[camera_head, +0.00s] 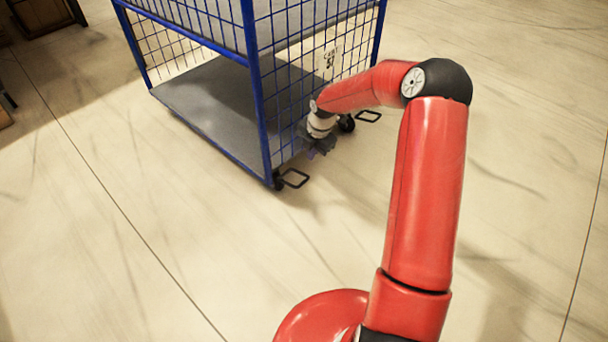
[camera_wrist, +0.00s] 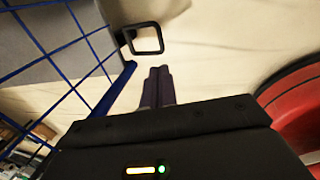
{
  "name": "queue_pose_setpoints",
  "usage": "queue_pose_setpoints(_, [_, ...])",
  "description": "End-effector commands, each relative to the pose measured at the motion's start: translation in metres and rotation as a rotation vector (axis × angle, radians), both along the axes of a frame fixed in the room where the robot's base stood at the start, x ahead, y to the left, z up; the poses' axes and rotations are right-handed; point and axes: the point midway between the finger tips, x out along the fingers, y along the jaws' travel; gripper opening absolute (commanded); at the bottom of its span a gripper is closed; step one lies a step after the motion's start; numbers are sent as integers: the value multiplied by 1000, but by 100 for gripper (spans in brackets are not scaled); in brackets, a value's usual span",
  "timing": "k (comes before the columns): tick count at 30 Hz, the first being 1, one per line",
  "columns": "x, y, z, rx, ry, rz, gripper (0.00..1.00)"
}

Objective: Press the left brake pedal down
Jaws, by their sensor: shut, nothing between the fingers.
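The left brake pedal (camera_head: 295,179) is a black looped bar low at the near corner of the blue wire cart. It stands out just above the floor and looks unpressed. A similar right pedal (camera_head: 369,116) shows farther back along the same side. My gripper (camera_head: 320,152) points down beside the cart's mesh, right of and above the left pedal in the head view. In the wrist view my gripper's fingers (camera_wrist: 158,84) are together and empty. A black pedal loop (camera_wrist: 146,39), apparently the left one, lies beyond the fingertips, apart from them.
The cart (camera_head: 257,95) has blue posts, mesh walls and a grey deck (camera_head: 212,100). A blue post (camera_wrist: 117,88) and mesh stand close left of the fingers in the wrist view. Black casters sit by the pedals. The pale floor (camera_head: 130,240) around is clear.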

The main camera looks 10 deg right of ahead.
Motion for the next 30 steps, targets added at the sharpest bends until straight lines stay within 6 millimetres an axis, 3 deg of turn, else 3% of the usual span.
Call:
queue_pose_setpoints(7, [0, 0, -1, 0, 1, -2, 0])
queue_pose_setpoints(11, [1, 2, -12, 0, 2, -2, 0])
queue_pose_setpoints(24, [14, 12, -99, -1, 3, -3, 0])
queue_pose_setpoints(30, [19, 16, -127, 0, 1, -2, 0])
